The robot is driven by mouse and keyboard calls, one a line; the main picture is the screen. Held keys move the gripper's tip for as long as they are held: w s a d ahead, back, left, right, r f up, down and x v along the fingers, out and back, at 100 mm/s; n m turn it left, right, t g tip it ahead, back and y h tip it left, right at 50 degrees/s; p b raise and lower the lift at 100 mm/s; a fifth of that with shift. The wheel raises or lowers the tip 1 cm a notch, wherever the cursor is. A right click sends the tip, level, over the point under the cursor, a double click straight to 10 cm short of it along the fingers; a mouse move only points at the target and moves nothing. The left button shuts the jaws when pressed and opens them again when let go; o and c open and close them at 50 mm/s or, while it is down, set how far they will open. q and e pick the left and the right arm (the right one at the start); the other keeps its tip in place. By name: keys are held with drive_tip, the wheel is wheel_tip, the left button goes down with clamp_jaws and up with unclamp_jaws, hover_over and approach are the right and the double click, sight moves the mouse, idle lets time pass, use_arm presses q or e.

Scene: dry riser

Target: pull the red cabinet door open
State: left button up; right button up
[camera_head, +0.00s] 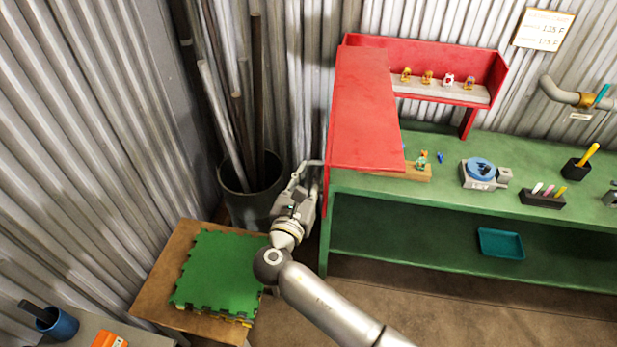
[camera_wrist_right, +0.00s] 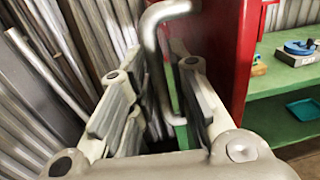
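The red cabinet (camera_head: 435,52) stands at the back of the green bench against the metal wall. A large red panel (camera_head: 365,115) reaches forward from its left part. Small figures stand on a shelf on its right, which is open to view. In the right wrist view the red door panel (camera_wrist_right: 212,50) rises on the right with a bent grey handle (camera_wrist_right: 153,35) beside it. My right gripper (camera_head: 308,172) is at the panel's left side. Its fingers (camera_wrist_right: 160,75) are apart, with the handle between them; firm contact cannot be told. My left gripper is out of view.
A dark bin (camera_head: 248,200) with long poles stands left of my right gripper. Green foam mats (camera_head: 222,272) lie on a low wooden table in front. The green bench (camera_head: 440,180) carries small items and a blue-topped device (camera_head: 481,171). Floor shows before the bench.

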drive_tip(key=v, duration=1.2)
